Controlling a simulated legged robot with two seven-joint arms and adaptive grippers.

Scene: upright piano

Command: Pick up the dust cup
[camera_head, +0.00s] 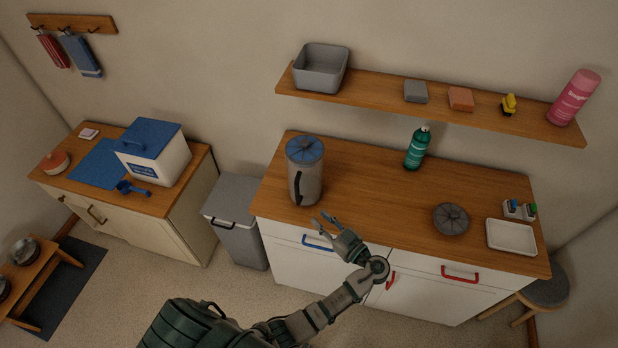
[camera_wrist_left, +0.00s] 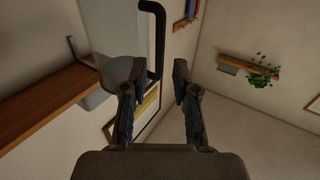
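The dust cup appears to be the tall grey cylinder (camera_head: 308,183) with a blue ribbed lid and a black side handle, standing upright on the left end of the wooden counter. My left gripper (camera_head: 324,228) is open and empty, in front of the counter edge and just below and right of the cylinder. In the left wrist view the open fingers (camera_wrist_left: 155,85) have a gap between them. A black handle (camera_wrist_left: 158,40) and a pale body show beyond them, apart from the fingers as far as I can tell. My right gripper is not in view.
A green bottle (camera_head: 417,148), a dark round disc (camera_head: 451,219) and a white tray (camera_head: 511,237) stand farther right on the counter (camera_head: 370,190). A wall shelf (camera_head: 420,103) hangs above. A grey bin (camera_head: 235,215) stands left. The counter's middle is clear.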

